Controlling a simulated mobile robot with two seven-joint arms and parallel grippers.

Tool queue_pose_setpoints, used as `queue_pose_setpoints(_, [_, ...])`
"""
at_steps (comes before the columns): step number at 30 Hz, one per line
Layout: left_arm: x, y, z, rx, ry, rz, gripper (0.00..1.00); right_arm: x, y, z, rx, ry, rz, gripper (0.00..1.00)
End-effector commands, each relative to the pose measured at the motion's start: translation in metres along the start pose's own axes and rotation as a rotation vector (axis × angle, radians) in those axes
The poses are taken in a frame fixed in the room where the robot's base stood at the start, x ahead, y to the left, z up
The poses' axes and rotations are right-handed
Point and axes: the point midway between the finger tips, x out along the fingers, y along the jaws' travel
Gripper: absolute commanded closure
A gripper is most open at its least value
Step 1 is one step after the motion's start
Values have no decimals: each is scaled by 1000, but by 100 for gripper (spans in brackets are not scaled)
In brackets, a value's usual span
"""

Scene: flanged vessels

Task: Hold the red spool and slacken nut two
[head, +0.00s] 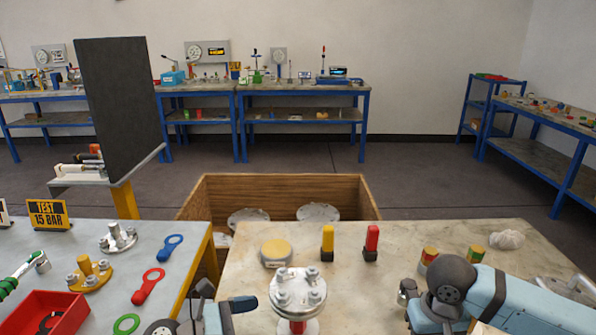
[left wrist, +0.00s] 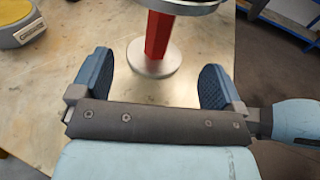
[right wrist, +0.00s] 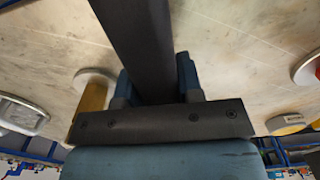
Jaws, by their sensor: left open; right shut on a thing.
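The red spool (head: 298,326) stands upright on the right bench. Its silver top flange (head: 297,286) carries several bolts and nuts; I cannot read which is nut two. The left wrist view shows its red stem (left wrist: 158,35) and round silver base. My left gripper (left wrist: 157,62) is open, with the stem beyond and between its spread fingers, apart from them. In the head view it is left of the spool. My right gripper (right wrist: 155,68) is shut on a dark grey bar (right wrist: 138,35), perhaps a tool handle; its far end is out of view.
Yellow (head: 327,242) and red (head: 371,243) upright pieces and a yellow-topped round block (head: 276,252) stand behind the spool. A wooden crate (head: 290,184) is beyond the bench. The left bench holds a red tray (head: 48,313) and flanged parts.

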Motion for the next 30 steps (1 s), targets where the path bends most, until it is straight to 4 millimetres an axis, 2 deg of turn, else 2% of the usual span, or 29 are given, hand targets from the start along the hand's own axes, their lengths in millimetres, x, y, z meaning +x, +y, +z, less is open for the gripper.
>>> queue_pose_setpoints(6, [32, 0, 4, -3, -3, -1, 6, -12, 0, 0, 0, 1, -1, 94])
queue_pose_setpoints(15, [69, 0, 2, -5, -3, 0, 6, -17, 0, 0, 0, 1, -1, 94])
queue_pose_setpoints(21, [80, 0, 1, -4, -2, 0, 6, -17, 0, 0, 0, 1, -1, 94])
queue_pose_setpoints(30, [82, 0, 1, -4, -2, 1, 6, -17, 0, 0, 0, 1, -1, 94])
